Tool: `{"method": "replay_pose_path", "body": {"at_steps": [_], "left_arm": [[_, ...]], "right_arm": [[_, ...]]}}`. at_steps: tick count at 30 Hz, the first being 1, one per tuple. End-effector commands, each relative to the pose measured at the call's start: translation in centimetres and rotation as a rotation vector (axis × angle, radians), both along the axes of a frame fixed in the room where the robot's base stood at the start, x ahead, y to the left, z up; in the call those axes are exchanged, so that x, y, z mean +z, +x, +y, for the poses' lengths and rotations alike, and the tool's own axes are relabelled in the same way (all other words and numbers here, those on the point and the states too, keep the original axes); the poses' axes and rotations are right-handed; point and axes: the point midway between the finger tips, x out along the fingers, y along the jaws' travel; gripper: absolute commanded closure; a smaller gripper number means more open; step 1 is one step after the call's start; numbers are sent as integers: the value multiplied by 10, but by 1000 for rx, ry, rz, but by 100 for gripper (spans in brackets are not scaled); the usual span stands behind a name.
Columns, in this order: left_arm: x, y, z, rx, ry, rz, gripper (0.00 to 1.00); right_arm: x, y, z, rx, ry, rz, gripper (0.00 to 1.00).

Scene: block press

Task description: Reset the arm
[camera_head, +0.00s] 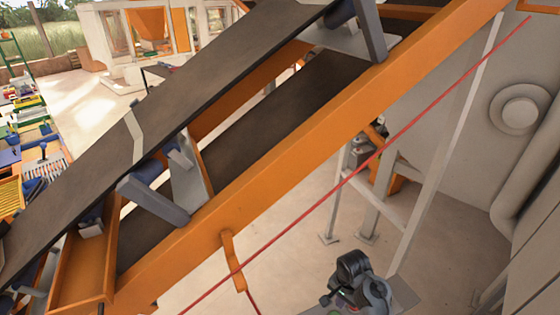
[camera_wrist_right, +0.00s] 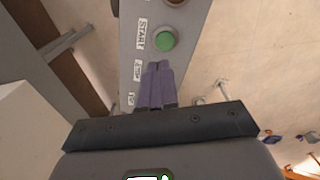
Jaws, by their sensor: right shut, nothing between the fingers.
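My right gripper (camera_wrist_right: 160,68) shows in the right wrist view, with its two purple fingers shut together and nothing between them. The fingers overlap a grey control panel (camera_wrist_right: 193,45) in the picture. A green button (camera_wrist_right: 165,41) labelled START shows just beyond the fingertips; I cannot tell whether they touch the panel. In the head view my right arm's dark end (camera_head: 354,275) is at the bottom, right of centre, and its fingers are not clearly visible there. My left gripper is in neither view.
A large sloping conveyor with a dark belt (camera_head: 215,70) and an orange side beam (camera_head: 300,155) crosses the head view. A red cable (camera_head: 330,190) runs alongside it. A grey wall with a pipe (camera_head: 517,200) stands at right. Open floor (camera_head: 285,265) shows below the beam.

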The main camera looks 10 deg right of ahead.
Motion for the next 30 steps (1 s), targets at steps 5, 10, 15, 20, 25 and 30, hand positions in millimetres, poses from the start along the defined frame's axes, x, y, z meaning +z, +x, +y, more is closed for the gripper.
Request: {"method": "replay_pose_path", "body": {"at_steps": [5,10,15,20,25,30], "left_arm": [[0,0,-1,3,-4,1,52],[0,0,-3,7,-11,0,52],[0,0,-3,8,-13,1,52],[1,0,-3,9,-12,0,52],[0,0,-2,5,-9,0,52],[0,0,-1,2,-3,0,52]], "right_arm": [[-61,-57,-5,2,-13,120,100],[-121,-157,-14,10,-57,233,100],[-133,-248,-15,90,-87,238,100],[-101,-309,0,308,-74,156,100],[-31,-322,23,600,-57,-32,100],[41,-292,35,857,-106,-249,100]]}}
